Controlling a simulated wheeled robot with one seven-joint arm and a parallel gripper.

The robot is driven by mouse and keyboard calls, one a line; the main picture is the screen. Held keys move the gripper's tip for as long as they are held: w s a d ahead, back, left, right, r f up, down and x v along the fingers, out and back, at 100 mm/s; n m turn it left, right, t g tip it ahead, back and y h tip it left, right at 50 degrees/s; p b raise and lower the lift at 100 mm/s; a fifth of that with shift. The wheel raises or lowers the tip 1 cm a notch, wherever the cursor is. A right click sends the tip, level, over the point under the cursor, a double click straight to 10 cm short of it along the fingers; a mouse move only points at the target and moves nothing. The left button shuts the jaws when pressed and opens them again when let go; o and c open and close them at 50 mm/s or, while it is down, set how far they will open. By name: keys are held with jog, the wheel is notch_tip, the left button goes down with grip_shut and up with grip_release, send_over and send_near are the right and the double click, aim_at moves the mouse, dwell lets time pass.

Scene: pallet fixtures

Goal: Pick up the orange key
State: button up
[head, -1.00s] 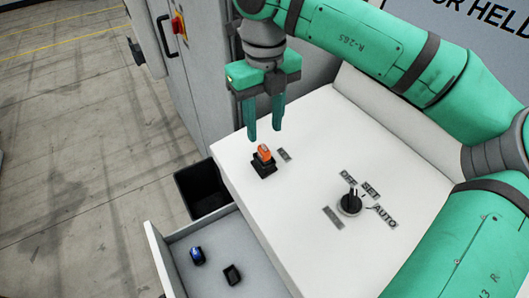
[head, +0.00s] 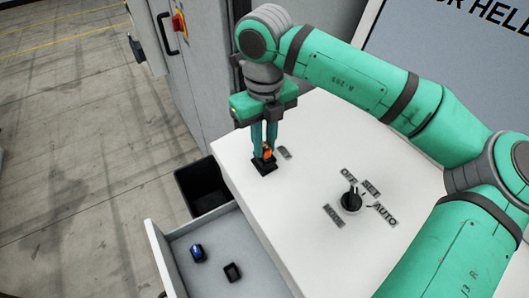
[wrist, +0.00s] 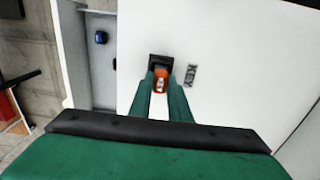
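The orange key (head: 267,153) stands in a small black square holder (head: 264,168) near the left edge of the white console top. In the wrist view the orange key (wrist: 160,82) shows between the two green fingertips, with the black holder (wrist: 159,61) just beyond. My gripper (head: 265,150) points down over the holder with one finger on each side of the key. The fingers look closed against the key's sides, and they partly hide it in the head view. The key is still at the holder, with no visible gap under it.
A label plate (wrist: 191,76) reading KEY lies beside the holder. A black selector knob (head: 351,199) stands on the console top (head: 300,225). An open drawer (head: 213,233) holds a blue item (head: 198,252) and a black item (head: 232,271). A black bin (head: 203,187) is at the left.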

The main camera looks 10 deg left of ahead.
grip_shut()
jog(key=shift+d, duration=0.2)
jog(key=shift+a, duration=0.1)
jog(key=shift+r, duration=0.1)
jog(key=shift+s+a+r, duration=0.1)
jog(key=shift+r, duration=0.5)
jog(key=s+a+r, duration=0.1)
jog(key=s+r, duration=1)
jog(key=s, duration=0.2)
jog(key=shift+s+r, duration=0.3)
jog(key=shift+s, duration=0.05)
